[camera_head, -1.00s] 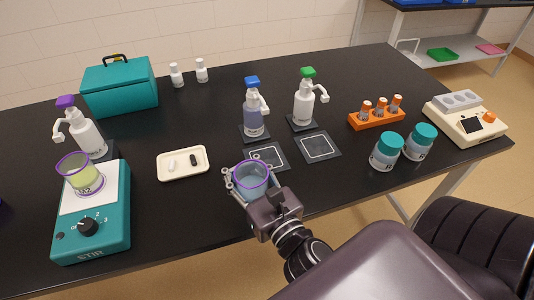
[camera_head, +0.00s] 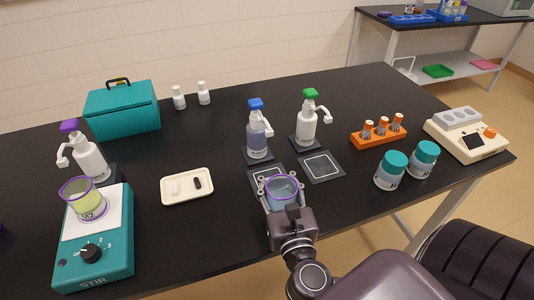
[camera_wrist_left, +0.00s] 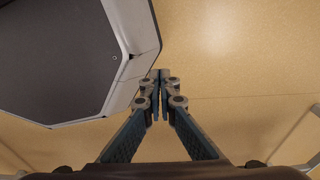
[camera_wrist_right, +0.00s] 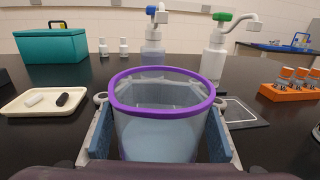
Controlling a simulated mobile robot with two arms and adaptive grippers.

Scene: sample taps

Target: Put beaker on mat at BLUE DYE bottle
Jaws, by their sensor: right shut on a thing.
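A clear beaker with a purple rim and pale blue liquid (camera_head: 281,192) is in my right gripper (camera_head: 281,198), which is shut around its sides. In the right wrist view the beaker (camera_wrist_right: 162,120) stands upright between the fingers. The blue-capped bottle (camera_head: 257,135) stands behind it on a dark base. The dark mat with a white outline (camera_head: 259,176) lies in front of that bottle, partly hidden by the beaker. The beaker overlaps the mat's near right part in the head view; I cannot tell if it touches. My left gripper (camera_wrist_left: 162,82) is shut and empty, above the floor.
A green-capped bottle (camera_head: 307,122) with its own mat (camera_head: 321,167) is to the right. Two teal-lidded jars (camera_head: 392,171) and an orange rack (camera_head: 378,137) stand further right. A white tray (camera_head: 187,198) and a teal stirrer (camera_head: 112,255) with another beaker (camera_head: 84,198) are left.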

